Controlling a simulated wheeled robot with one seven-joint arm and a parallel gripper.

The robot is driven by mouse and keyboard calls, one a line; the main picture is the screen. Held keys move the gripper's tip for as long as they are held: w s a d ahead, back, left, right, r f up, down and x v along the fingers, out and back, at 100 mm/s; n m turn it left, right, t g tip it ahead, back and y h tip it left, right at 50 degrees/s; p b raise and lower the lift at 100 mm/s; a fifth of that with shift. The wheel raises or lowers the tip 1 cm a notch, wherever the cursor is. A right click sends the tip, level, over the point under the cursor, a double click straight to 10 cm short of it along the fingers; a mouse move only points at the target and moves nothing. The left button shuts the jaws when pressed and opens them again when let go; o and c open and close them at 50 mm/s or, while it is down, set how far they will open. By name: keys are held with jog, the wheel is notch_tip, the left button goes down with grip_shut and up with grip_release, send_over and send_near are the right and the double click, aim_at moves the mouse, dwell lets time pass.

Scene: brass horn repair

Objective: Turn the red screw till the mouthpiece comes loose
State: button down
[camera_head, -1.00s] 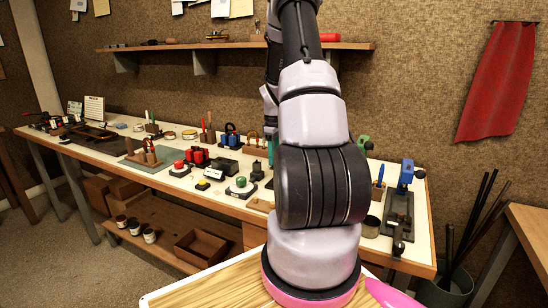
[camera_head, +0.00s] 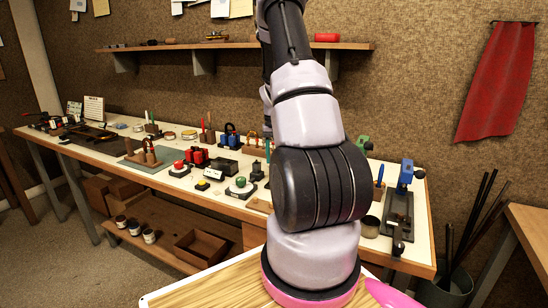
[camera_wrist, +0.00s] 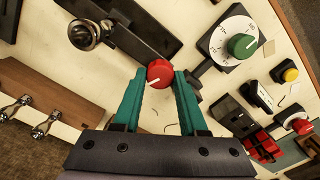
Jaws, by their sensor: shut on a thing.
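In the wrist view, the red screw (camera_wrist: 159,72) shows as a round red knob with a white mark line. It lies between the teal fingertips of my gripper (camera_wrist: 160,78), which is shut on it. A dark bar-shaped device (camera_wrist: 135,32) lies just beyond the knob. A shiny metal round part (camera_wrist: 84,34), possibly the mouthpiece, sits at its left; whether it is loose cannot be told. In the head view my arm hides the screw and most of my gripper.
A brown wooden board (camera_wrist: 45,95) with metal pieces is at left. The long bench (camera_head: 235,204) is crowded with tools.

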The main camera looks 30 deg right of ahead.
jog(key=m, duration=1.4)
jog(key=shift+r, duration=0.1)
dwell(0.4)
jog(key=shift+c, duration=2.2)
grip_release()
notch_tip(320, 180, up, 11)
